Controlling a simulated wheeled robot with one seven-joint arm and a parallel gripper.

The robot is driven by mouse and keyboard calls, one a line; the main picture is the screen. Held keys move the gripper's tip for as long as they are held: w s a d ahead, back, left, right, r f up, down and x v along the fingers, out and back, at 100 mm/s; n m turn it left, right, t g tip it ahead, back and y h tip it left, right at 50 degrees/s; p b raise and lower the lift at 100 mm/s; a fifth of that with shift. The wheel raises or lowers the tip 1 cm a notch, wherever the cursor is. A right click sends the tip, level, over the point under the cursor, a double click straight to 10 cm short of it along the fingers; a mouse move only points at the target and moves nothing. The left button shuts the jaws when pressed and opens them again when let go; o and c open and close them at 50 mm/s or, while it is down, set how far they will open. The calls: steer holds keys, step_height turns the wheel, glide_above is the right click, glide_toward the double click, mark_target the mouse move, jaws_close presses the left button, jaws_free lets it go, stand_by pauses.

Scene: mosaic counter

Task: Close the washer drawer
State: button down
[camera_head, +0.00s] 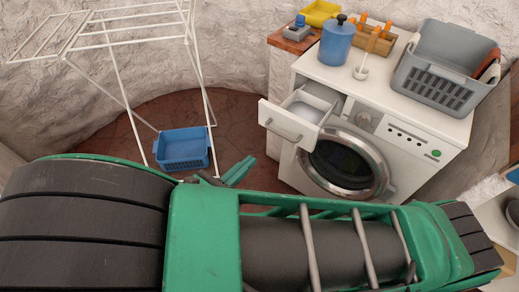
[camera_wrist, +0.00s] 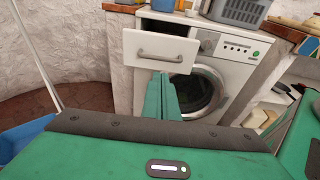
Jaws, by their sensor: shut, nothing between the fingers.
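The washer drawer (camera_head: 293,123) is pulled out at the upper left of the white washing machine (camera_head: 411,135). Its white front has a grey bar handle, and its inside shows from above. In the wrist view the drawer front (camera_wrist: 160,50) faces me, with the washing machine (camera_wrist: 230,62) behind it. My gripper (camera_head: 240,170) is green and stands in front of and to the left of the machine in the head view. In the wrist view my gripper's fingers (camera_wrist: 162,82) are together and empty, their tips overlapping the drawer's lower edge. I cannot tell whether they touch it.
A grey laundry basket (camera_head: 445,75), a blue canister (camera_head: 338,42) and a wooden caddy (camera_head: 372,40) stand on the machine. A blue basket (camera_head: 183,149) sits on the floor below a white drying rack (camera_head: 110,40). The round washer door (camera_head: 347,163) is below the drawer.

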steer(key=x, duration=1.3)
steer(key=shift+w+d, duration=0.1)
steer(key=shift+w, duration=0.1)
